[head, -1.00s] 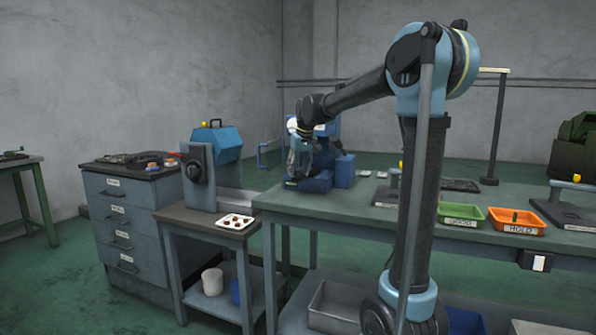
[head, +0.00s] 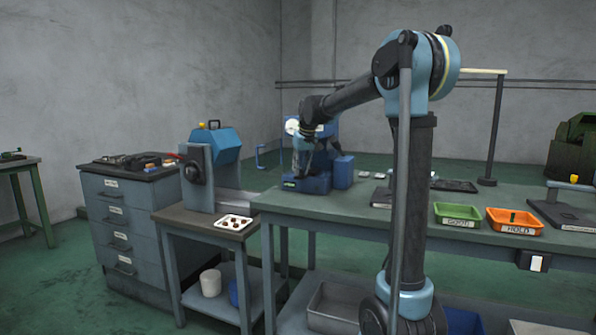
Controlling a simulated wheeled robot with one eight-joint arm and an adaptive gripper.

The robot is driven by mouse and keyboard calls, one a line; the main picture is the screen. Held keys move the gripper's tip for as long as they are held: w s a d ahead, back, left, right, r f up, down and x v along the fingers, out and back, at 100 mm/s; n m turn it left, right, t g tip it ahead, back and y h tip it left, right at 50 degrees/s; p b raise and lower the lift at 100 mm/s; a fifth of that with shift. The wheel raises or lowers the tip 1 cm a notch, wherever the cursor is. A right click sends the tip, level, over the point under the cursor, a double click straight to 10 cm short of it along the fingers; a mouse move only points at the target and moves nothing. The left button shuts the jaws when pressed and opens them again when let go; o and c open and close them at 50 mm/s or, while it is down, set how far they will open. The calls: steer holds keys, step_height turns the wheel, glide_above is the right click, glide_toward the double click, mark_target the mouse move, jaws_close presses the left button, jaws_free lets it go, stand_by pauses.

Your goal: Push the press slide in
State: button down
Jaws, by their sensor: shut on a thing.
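The blue press (head: 319,183) stands at the far left end of the long green-grey bench. My arm reaches over the bench to it, and my gripper (head: 298,171) points down at the press's front left side. The gripper is shut on what seems to be the press slide. The slide itself is mostly hidden by the gripper and wrist, and it is too small to tell how far in it sits.
A blue block (head: 343,172) stands right of the press. A green bin (head: 457,222) and an orange bin (head: 514,230) sit on the right of the bench (head: 345,212). A side table with a white tray (head: 235,217) stands at the left.

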steer(key=shift+w+d+r, duration=0.1)
steer(key=shift+w+d, duration=0.05)
steer(key=shift+w, duration=0.1)
steer(key=c, duration=1.4)
jaws_free()
steer(key=shift+w, duration=0.1)
steer(key=shift+s, duration=0.2)
steer(key=shift+s+r, duration=0.1)
steer(key=shift+r, duration=0.3)
steer(key=v, duration=1)
steer(key=shift+s+d+r, duration=0.1)
steer(key=shift+s+r, duration=0.05)
steer(key=shift+r, duration=0.25)
